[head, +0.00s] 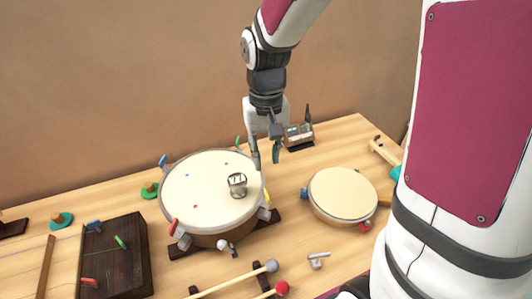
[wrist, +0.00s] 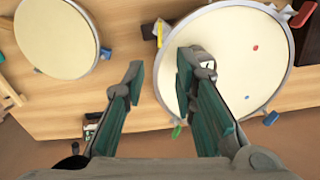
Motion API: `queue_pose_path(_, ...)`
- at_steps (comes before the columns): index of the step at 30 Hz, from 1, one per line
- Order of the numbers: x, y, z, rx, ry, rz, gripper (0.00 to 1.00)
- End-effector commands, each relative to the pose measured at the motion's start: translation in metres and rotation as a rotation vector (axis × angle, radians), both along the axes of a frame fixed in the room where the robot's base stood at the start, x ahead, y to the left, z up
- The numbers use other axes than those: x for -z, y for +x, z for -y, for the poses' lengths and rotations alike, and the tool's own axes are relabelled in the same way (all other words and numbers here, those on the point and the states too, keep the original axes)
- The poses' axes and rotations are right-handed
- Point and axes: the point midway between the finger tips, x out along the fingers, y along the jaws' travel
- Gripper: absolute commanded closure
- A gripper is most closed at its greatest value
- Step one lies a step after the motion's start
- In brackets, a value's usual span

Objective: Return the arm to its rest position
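My gripper (head: 266,153) hangs from my arm with its fingers pointing down, above the table near the right rim of the large drum (head: 205,178). Its two teal-grey fingers are apart with nothing between them; this also shows in the wrist view (wrist: 160,75). In the wrist view, one finger covers part of the large drum (wrist: 240,65). A small metal object (head: 237,185) rests on the large drumhead, left of and below my gripper in the head view.
A smaller drum (head: 342,194) stands to the right. A dark wooden box (head: 118,260) is at front left. Mallets (head: 235,279) lie at the front edge. A small glass-sided box (head: 299,136) stands behind my gripper, near the wall (head: 130,80). Bare table (head: 285,180) shows between the drums.

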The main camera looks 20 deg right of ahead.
Motion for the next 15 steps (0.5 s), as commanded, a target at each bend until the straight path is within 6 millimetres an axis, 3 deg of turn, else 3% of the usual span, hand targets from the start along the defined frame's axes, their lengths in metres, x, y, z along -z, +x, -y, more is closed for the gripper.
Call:
queue_pose_path(10,-0.001,-0.001,0.0,-0.001,-0.001,0.004,0.74)
queue_pose_path(15,-0.025,-0.013,0.0,-0.018,-0.007,0.049,0.74)
